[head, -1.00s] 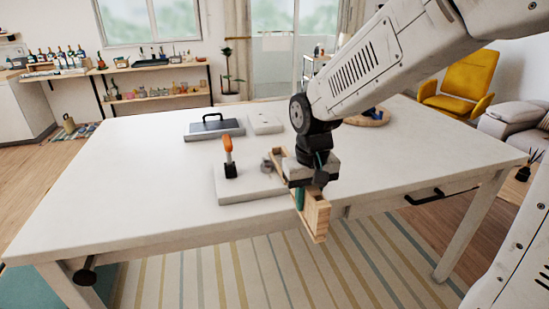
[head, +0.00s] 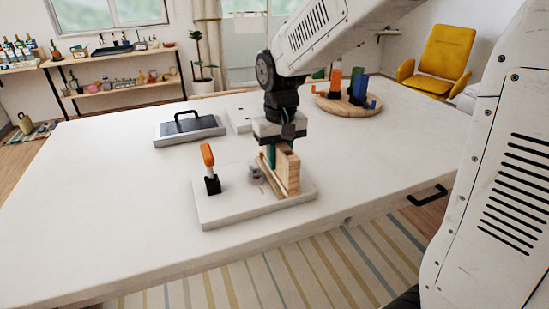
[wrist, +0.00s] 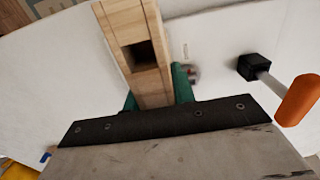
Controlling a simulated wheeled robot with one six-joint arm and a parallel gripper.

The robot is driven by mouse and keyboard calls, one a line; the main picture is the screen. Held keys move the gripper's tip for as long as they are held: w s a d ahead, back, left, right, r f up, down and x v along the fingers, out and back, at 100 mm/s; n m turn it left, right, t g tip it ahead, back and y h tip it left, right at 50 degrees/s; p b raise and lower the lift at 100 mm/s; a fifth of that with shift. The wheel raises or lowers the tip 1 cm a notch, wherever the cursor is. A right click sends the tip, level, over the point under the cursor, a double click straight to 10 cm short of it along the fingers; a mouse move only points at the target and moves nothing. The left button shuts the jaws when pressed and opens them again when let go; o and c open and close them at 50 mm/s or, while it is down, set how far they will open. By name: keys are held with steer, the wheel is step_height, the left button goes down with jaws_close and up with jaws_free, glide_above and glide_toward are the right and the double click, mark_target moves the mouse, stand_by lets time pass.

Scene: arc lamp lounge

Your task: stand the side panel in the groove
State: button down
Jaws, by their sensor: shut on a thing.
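The side panel (head: 289,175) is a pale wooden piece, roughly upright over the right part of a white base plate (head: 225,212). The wrist view shows the panel (wrist: 152,85) with a square opening in it. My gripper (head: 280,151) is above the plate, its green fingers shut on the panel; they also show on both sides of the wood in the wrist view (wrist: 157,92). The groove is not clearly visible, and I cannot tell whether the panel's lower edge is in it. An orange-handled clamp (head: 209,170) stands on the plate's left side.
Behind the plate lie a grey tray with a black handle (head: 188,130) and a flat white plate (head: 239,119). A round wooden board (head: 340,104) with coloured items is at the back right. The table's left side is clear.

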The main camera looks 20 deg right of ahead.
steer(key=w, duration=0.4)
steer(key=w+d, duration=0.1)
steer(key=shift+w+f, duration=0.3)
steer(key=shift+w, duration=0.1)
steer(key=shift+s+d+f, duration=0.1)
steer(key=shift+s+f, duration=0.05)
steer(key=shift+f, duration=0.8)
steer(key=shift+s+f, duration=0.15)
steer(key=shift+f, duration=0.75)
steer(key=c, duration=1.2)
jaws_free()
steer(key=shift+w, duration=0.1)
steer(key=shift+o, duration=0.2)
steer(key=r, duration=1.2)
steer(key=shift+w+r, duration=0.15)
steer(key=shift+w, duration=0.05)
steer(key=s+d+f+t, duration=0.1)
steer(key=s+d, duration=0.2)
steer(key=s, duration=2.7)
steer(key=shift+f, duration=0.2)
